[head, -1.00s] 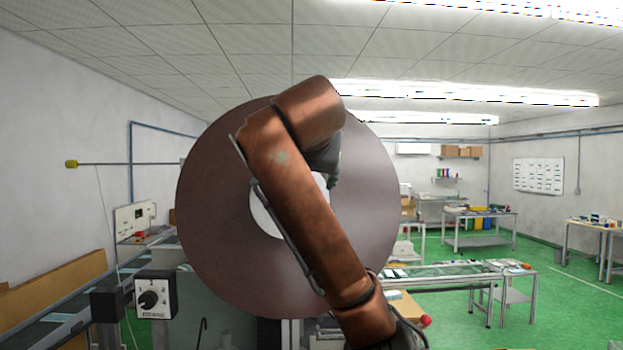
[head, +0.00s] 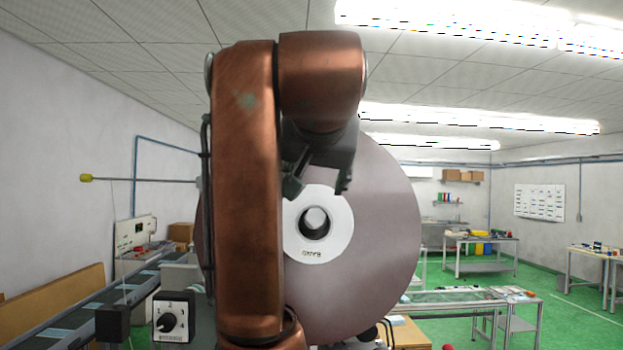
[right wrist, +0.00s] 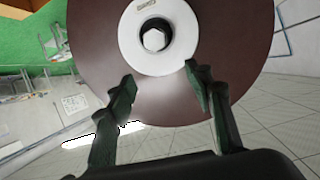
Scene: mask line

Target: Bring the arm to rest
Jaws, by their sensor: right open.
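My right arm (head: 246,190) stands upright in the middle of the head view, bent over at the top. My right gripper (head: 318,190) hangs from it in front of a large brown reel. In the right wrist view the gripper (right wrist: 158,85) is open, its two dark fingers wide apart with nothing between them. The reel (head: 385,230) has a white core around a dark hub, and it also shows in the right wrist view (right wrist: 100,40). My arm hides the reel's left part. My left gripper is not in view.
A control box with a black knob (head: 173,316) is at the lower left, beside a conveyor (head: 60,325). A thin rod with a yellow tip (head: 86,178) sticks out to the left. Work tables (head: 480,252) stand at the right, with green floor (head: 570,310) between them.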

